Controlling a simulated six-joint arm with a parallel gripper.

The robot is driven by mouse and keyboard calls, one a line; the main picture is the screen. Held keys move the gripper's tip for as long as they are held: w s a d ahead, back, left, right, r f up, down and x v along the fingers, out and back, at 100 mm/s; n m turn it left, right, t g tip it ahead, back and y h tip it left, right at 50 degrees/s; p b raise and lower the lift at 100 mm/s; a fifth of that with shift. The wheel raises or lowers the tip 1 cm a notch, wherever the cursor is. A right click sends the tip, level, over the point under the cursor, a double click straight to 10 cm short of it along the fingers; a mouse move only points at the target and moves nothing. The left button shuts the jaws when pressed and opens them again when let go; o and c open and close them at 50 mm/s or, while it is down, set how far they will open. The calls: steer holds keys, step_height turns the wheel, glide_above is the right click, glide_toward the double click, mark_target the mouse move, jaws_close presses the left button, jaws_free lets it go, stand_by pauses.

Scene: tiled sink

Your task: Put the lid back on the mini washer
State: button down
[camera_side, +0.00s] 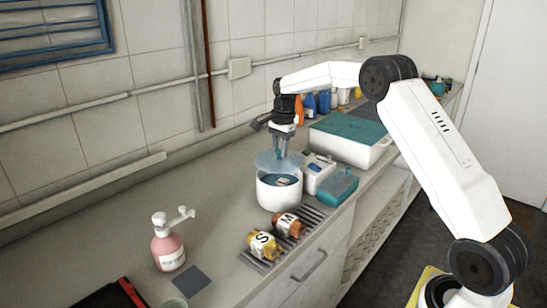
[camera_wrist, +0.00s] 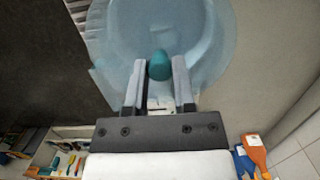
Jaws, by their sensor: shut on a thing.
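The mini washer (camera_side: 279,193) is a white round tub with an open top and a blue inside, standing on the counter. The lid (camera_side: 270,161) is a translucent pale-blue disc just above the tub, and it looks tilted and shifted toward the back left. My gripper (camera_side: 282,150) points down over the washer. In the wrist view the lid (camera_wrist: 213,45) fills the upper middle, and my gripper (camera_wrist: 158,72) is shut on its teal knob (camera_wrist: 160,66). The lid covers most of what lies below it there, so its exact gap to the rim is unclear.
A white box (camera_side: 319,172) and a teal box (camera_side: 338,187) stand close right of the washer. Orange and yellow rolls (camera_side: 264,244) lie on a slatted rack in front. A pink pump bottle (camera_side: 168,247) stands front left. A large teal-topped bin (camera_side: 350,130) is behind.

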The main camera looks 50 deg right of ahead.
mark_target(280, 158)
steer(key=shift+f, duration=1.95)
steer(key=shift+f, duration=0.15)
stand_by(1.0)
steer(key=shift+c, duration=1.8)
jaws_free()
steer(key=shift+o, duration=0.2)
steer(key=o, duration=0.3)
steer(key=shift+r, duration=3.5)
